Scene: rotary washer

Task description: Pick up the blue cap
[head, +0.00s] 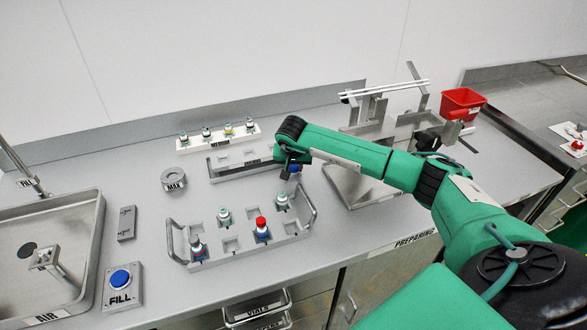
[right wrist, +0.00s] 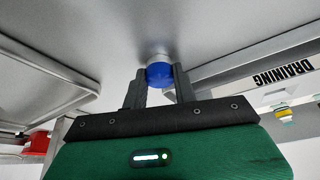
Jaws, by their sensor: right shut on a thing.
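My right gripper (head: 290,170) hangs above the counter between the two racks. Its fingers are shut on the blue cap (head: 295,168). In the right wrist view the blue cap (right wrist: 159,75) sits between the two dark fingertips of the gripper (right wrist: 160,83), with a pale round part just beyond it. In the head view the fingers and arm hide part of the cap. My left gripper is not in view.
The front rack (head: 240,250) holds several vials, one with a red cap (head: 261,222). A white strip (head: 218,139) with several vials stands behind. A MAX weight (head: 174,181) and a FILL button (head: 121,279) are left. A metal stand and a red bin (head: 462,102) are right.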

